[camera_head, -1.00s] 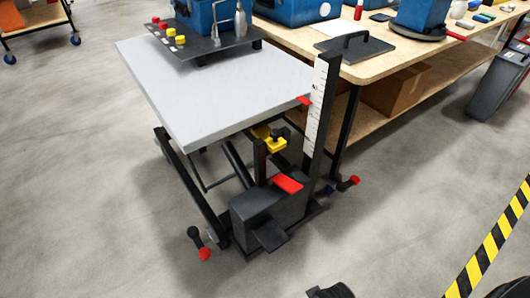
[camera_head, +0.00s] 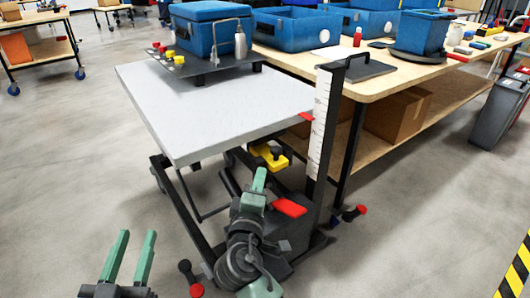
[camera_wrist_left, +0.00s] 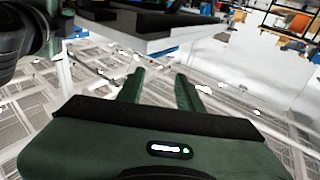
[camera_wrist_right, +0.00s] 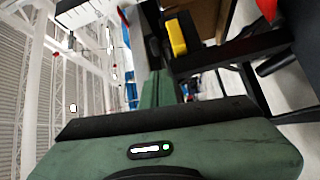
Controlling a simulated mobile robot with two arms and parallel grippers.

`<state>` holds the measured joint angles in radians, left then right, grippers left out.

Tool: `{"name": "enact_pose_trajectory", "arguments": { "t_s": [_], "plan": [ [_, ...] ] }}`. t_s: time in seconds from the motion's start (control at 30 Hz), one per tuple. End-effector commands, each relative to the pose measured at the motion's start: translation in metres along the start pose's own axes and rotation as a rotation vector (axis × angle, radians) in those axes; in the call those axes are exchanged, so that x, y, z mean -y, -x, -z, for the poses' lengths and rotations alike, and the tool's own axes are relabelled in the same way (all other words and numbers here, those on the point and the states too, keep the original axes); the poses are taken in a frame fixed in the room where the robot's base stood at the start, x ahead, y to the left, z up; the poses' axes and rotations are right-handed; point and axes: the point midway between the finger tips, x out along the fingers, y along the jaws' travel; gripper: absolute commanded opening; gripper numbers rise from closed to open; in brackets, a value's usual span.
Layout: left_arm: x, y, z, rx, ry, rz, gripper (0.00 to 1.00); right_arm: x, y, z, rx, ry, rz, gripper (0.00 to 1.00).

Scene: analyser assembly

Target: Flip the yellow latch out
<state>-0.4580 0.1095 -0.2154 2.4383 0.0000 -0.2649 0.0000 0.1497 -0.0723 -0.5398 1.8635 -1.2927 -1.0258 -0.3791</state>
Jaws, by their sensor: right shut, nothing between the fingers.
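The yellow latch (camera_head: 268,158) with a dark knob sits under the near right edge of the grey lift table's top (camera_head: 215,105). It also shows in the right wrist view (camera_wrist_right: 176,34), just beyond and to the right of the fingertips. My right gripper (camera_head: 259,178) is shut and empty, pointing up just below the latch, apart from it as far as I can tell. My left gripper (camera_head: 135,245) is open and empty at the lower left, over the floor. Its two green fingers show apart in the left wrist view (camera_wrist_left: 160,75).
A red pedal (camera_head: 289,207) is right of my right gripper. An upright post with a white scale (camera_head: 322,120) stands behind it. A workbench (camera_head: 400,75) with blue units is at the back right. Red-tipped levers (camera_head: 355,212) stick out near the floor. Floor at left is clear.

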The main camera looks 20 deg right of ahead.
Motion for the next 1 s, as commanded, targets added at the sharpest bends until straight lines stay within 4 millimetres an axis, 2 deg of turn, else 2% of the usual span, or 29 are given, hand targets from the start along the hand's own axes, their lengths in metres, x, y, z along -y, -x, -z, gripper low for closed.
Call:
{"name": "enact_pose_trajectory", "arguments": {
  "t_s": [0.33, 0.47, 0.63, 0.8, 1.0],
  "plan": [
    [0.0, 0.0, 0.003, -0.016, 0.001, -0.001, 0.36, -0.004, -0.001, 0.004, -0.006, 0.013, -0.016, 0.0],
    [-0.001, -0.001, 0.006, -0.036, 0.001, -0.002, 0.36, -0.003, -0.007, 0.004, -0.005, 0.013, -0.017, 0.0],
    [-0.003, 0.0, 0.023, -0.133, 0.004, -0.007, 0.36, -0.004, -0.032, 0.003, -0.004, 0.013, -0.019, 0.0],
    [-0.007, 0.004, 0.05, -0.278, 0.009, -0.015, 0.36, -0.003, -0.064, 0.003, -0.004, 0.013, -0.017, 0.0],
    [-0.01, 0.013, 0.075, -0.417, 0.014, -0.021, 0.36, -0.004, -0.091, 0.004, -0.005, 0.013, -0.016, 0.0]
  ]
}}
